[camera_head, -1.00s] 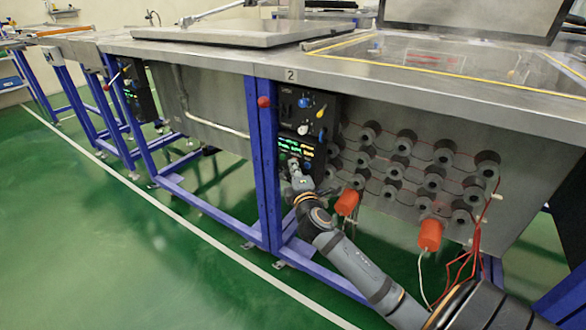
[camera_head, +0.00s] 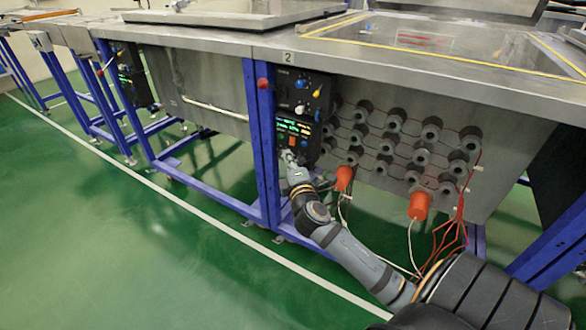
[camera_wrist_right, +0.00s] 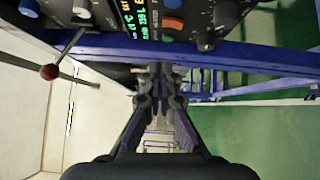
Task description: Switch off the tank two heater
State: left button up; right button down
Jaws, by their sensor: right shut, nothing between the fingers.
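The tank two control panel (camera_head: 311,93) is a black box under the steel table edge, beside a blue post and below the "2" label (camera_head: 288,58). Its lower module (camera_head: 285,125) has a lit display, a blue knob and an orange switch (camera_head: 293,141). The display (camera_wrist_right: 130,18) and the orange switch (camera_wrist_right: 172,24) also show at the top of the right wrist view. My right gripper (camera_head: 287,157) is shut and empty, just below the orange switch at the panel's lower edge. I cannot tell whether it touches the panel. My left gripper is not in view.
A red-ball lever (camera_wrist_right: 49,72) sticks out left of the panel. Right of the panel are rows of round grey fittings, two orange-red caps (camera_head: 419,205) and loose red wires (camera_head: 452,225). Blue frame legs stand below. The green floor (camera_head: 120,240) at left is clear.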

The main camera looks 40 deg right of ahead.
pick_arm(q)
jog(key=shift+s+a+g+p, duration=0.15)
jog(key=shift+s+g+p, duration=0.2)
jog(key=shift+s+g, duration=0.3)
pick_arm(e)
jog(key=v, duration=0.6)
jog(key=shift+r, duration=0.5)
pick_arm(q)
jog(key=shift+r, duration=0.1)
pick_arm(e)
jog(key=shift+a+f, duration=0.1)
